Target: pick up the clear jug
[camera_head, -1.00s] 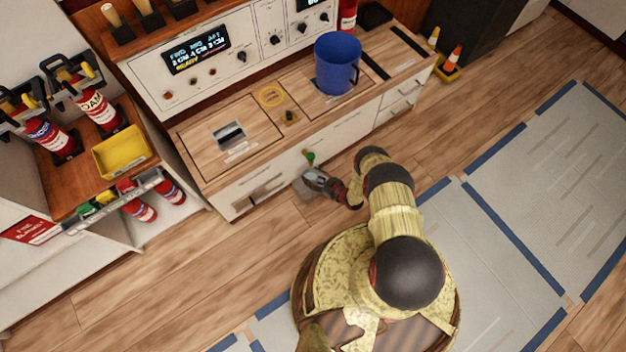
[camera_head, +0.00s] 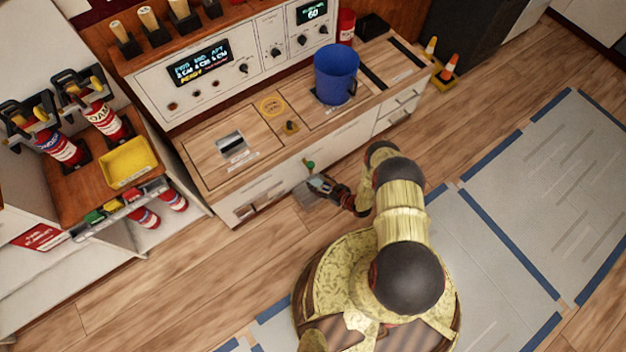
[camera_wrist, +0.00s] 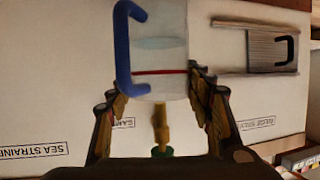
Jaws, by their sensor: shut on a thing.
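The clear jug (camera_wrist: 160,55) fills the upper middle of the wrist view. It has a blue handle (camera_wrist: 124,48) on its left side and a red line around it. My gripper (camera_wrist: 158,92) has a finger on each side of the jug and is shut on it. In the head view my gripper (camera_head: 314,188) is low at the counter's front; the jug is hard to make out there. A brass tap with a green knob (camera_wrist: 161,128) shows between my fingers, close to the jug's end; the green knob also shows in the head view (camera_head: 309,163).
The counter (camera_head: 205,150) carries a blue mug (camera_head: 336,74) and a control panel behind. A shelf at left holds a yellow tray (camera_head: 128,162) and red cylinders. Small orange cones (camera_head: 449,67) stand at the right.

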